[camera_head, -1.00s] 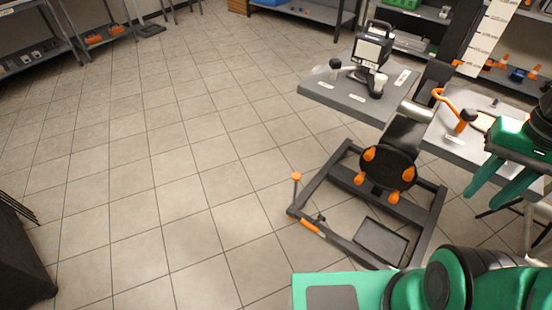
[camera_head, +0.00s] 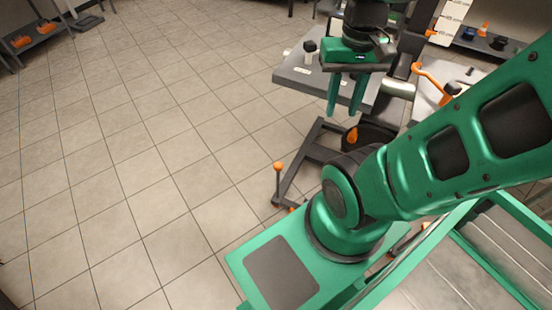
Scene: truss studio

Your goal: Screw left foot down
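A dark wheeled-stand base frame (camera_head: 300,172) lies on the floor, mostly hidden behind my arm. A thin upright post with an orange ball knob (camera_head: 278,167) stands at its left front corner; it looks like a foot screw, but its lower end is too small to read. My gripper (camera_head: 344,108) points down, its two green fingers apart with nothing visible between them. In the picture it is above and right of the knob, in front of the grey tabletop (camera_head: 290,75), and apart from the knob.
An orange crank handle (camera_head: 430,75) and a pale panel are right of my gripper. An orange knob (camera_head: 352,135) shows below my fingers. Shelves with orange items (camera_head: 22,41) stand at the upper left. The tiled floor (camera_head: 130,150) at left is clear.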

